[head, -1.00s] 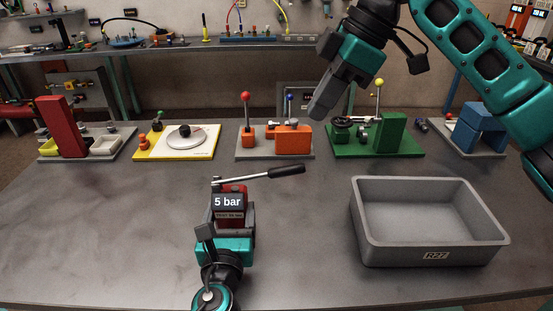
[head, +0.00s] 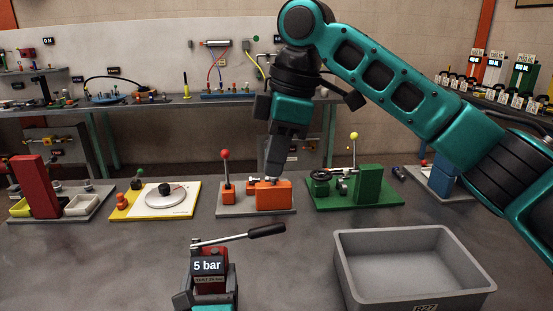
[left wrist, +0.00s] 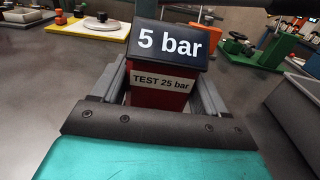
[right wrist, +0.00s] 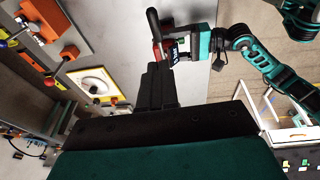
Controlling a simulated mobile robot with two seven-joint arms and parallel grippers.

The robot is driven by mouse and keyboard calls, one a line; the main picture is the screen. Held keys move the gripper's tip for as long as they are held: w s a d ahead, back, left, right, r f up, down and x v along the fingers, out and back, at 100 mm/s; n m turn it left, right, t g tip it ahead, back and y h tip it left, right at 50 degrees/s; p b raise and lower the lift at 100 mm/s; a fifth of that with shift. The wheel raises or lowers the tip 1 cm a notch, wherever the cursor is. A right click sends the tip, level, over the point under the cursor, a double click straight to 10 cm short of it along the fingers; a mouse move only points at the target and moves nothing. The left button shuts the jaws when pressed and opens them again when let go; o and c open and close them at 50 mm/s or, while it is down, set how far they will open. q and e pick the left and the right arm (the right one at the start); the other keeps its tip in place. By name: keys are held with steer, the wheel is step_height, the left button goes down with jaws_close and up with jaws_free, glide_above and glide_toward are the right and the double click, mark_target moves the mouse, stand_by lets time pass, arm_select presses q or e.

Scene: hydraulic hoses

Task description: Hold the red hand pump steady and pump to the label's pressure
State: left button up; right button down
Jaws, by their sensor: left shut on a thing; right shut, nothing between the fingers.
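The red hand pump (head: 213,254) stands on the table, its black display reading "5 bar". Its label (left wrist: 162,82) reads "TEST 25 bar" in the left wrist view. The lever with a black grip (head: 267,230) sticks out to the right, tilted slightly up. My left gripper (head: 208,283) is shut on the pump body, one finger on each side. My right gripper (head: 275,172) is shut and empty, pointing down above the lever in the picture and apart from it. The right wrist view shows the pump (right wrist: 160,50) beyond the fingertips (right wrist: 157,68).
A grey bin (head: 415,270) stands to the right of the pump. Behind are a red stand (head: 37,187), a yellow-edged board (head: 130,208), an orange fixture (head: 272,195), a green fixture (head: 369,184) and a blue one (head: 440,181). Table around the pump is clear.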

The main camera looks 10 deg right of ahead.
glide_toward(283, 226)
steer(key=a+f, duration=0.2)
steer(key=f, duration=0.1)
steer(key=a+f, duration=0.2)
steer(key=shift+w+a+f, duration=0.1)
steer(key=shift+w, duration=0.25)
steer(key=shift+w+f, duration=0.1)
steer(key=shift+f, duration=0.45)
steer(key=shift+f, duration=0.1)
steer(key=f+y, duration=0.1)
steer(key=d+f+y, duration=0.1)
steer(key=f, duration=0.1)
steer(key=f+y, duration=0.1)
steer(key=shift+d+f+y, duration=0.2)
steer(key=shift+d+y, duration=0.1)
steer(key=shift+d, duration=0.1)
steer(key=shift+d+f+y, duration=0.2)
steer(key=shift+f+y, duration=0.4)
steer(key=shift+f, duration=0.25)
